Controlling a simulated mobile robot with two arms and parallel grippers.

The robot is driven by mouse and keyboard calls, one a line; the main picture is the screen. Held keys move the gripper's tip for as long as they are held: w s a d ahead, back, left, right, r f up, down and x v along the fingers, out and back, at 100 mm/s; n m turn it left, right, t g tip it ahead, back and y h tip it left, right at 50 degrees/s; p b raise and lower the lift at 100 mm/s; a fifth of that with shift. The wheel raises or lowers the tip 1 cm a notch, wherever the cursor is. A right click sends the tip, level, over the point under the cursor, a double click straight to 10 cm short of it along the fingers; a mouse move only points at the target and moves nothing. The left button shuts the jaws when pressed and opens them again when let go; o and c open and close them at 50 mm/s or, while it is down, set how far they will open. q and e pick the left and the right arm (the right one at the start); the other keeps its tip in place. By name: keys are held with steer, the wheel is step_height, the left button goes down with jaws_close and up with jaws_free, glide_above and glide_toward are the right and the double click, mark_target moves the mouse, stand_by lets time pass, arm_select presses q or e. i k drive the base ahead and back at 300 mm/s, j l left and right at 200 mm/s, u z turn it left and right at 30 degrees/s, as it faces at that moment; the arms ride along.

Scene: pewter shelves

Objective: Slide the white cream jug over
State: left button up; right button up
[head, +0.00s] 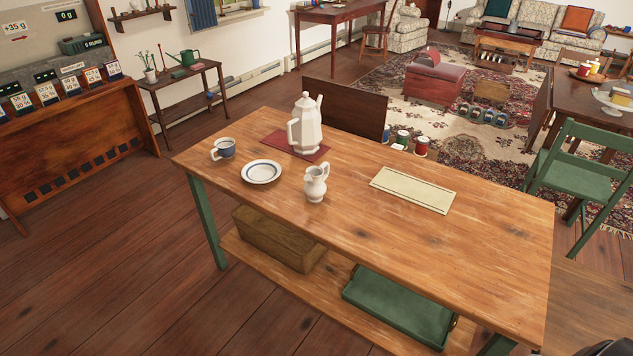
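The white cream jug (316,184) stands upright on the wooden table (470,270), near its middle and towards the front edge. Its spout and handle show. It is apart from the taller white coffee pot (306,127) behind it, which stands on a dark red mat (273,139). A white saucer with a blue ring (262,172) lies to the left of the jug. A cream-coloured flat board or mat (413,189) lies to its right. Neither of my grippers shows in the head view.
A blue and white cup (224,148) stands at the table's left end. The table's right end is clear.

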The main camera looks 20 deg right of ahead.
mark_target(315, 188)
steer(key=i+j+z, duration=0.15)
steer(key=i, duration=0.25)
steer(key=i+j+z, duration=0.1)
steer(key=i, duration=0.3)
steer(key=i+j+z, duration=0.15)
steer(key=i+j, duration=0.15)
steer(key=i, duration=0.1)
